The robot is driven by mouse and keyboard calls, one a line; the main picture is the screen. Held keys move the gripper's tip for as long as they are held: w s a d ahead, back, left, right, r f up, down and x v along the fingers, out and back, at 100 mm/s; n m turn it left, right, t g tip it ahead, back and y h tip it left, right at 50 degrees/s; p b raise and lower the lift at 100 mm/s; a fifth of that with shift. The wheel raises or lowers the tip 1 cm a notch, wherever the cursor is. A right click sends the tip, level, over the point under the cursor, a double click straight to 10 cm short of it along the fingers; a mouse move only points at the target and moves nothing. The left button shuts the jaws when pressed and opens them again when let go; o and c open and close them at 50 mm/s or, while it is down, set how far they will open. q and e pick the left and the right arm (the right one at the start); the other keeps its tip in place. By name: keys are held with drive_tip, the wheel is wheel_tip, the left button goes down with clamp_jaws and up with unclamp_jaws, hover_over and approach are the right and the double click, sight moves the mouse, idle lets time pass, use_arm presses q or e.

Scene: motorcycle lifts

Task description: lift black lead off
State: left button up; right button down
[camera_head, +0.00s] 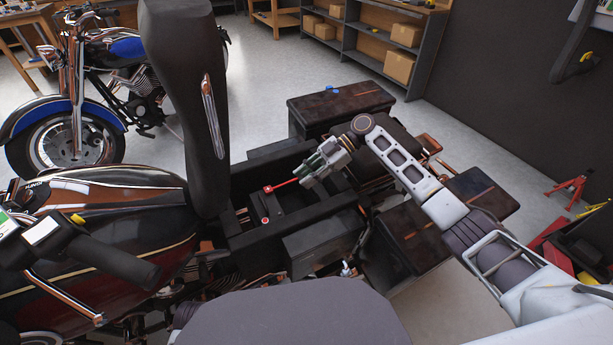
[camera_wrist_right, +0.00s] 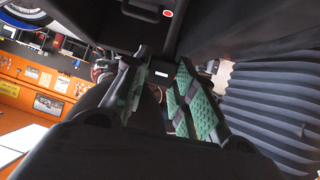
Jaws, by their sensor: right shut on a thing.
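My right gripper (camera_head: 318,168) reaches in from the right over the open seat bay (camera_head: 290,215) of the near motorcycle. In the wrist view its green-padded fingers (camera_wrist_right: 163,100) are closed around a dark piece with a small white mark (camera_wrist_right: 161,73), which fits the black lead. In the head view the fingers hide this piece, and I cannot tell whether it still touches its post. A red bar (camera_head: 285,184) runs from the fingers' left side to a red-ended point. A red terminal (camera_head: 265,219) sits lower in the bay. My left gripper is not in view.
The raised black seat (camera_head: 185,90) stands left of the bay. Dark side cases (camera_head: 335,103) surround the rear. The tank and handlebar (camera_head: 110,255) fill the lower left. A blue motorcycle (camera_head: 75,110) and shelves with boxes (camera_head: 397,67) stand behind; a red jack (camera_head: 568,190) is right.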

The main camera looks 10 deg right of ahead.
drive_tip(key=c, duration=1.2)
unclamp_jaws()
drive_tip(key=shift+o, duration=0.2)
drive_tip(key=v, duration=1.2)
